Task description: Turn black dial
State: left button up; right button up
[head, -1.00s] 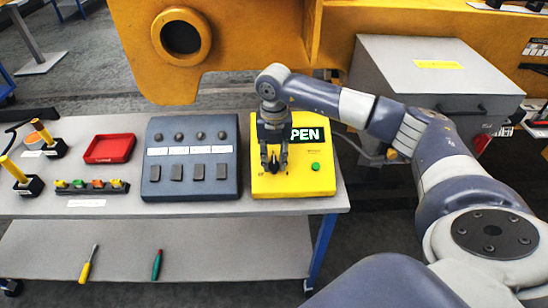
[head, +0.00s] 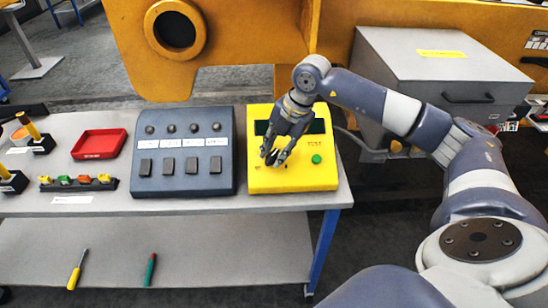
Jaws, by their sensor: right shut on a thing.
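The yellow box (head: 322,178) sits at the right end of the grey table. It has a dark display, partly hidden behind my right gripper, and a green button (head: 316,159). My right gripper (head: 272,160) points down over the left part of the yellow box. It is shut on the black dial (head: 271,157), which is mostly hidden between the fingers. The gripper looks tilted, with its wrist up and to the right. My left gripper is not in view.
A dark panel (head: 186,184) with knobs and switches stands left of the yellow box. A red tray (head: 99,144), a strip of coloured blocks (head: 78,184) and yellow-handled items are further left. Two screwdrivers lie on the lower shelf (head: 200,250). A grey cabinet (head: 440,60) stands behind right.

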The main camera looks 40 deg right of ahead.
jog(key=m+b, duration=0.1)
jog(key=m+t+b, duration=0.1)
jog(key=m+b, duration=0.1)
jog(key=shift+s+d+f+t+y+b, duration=0.1)
jog(key=shift+s+f+t+y+b, duration=0.1)
jog(key=shift+f+t+y+b, duration=0.15)
jog(key=shift+r+m+t+b, duration=0.25)
jog(key=shift+m+b, duration=0.25)
jog(key=o, duration=0.7)
jog(key=v, duration=1.2)
jog(key=shift+s+r, duration=0.1)
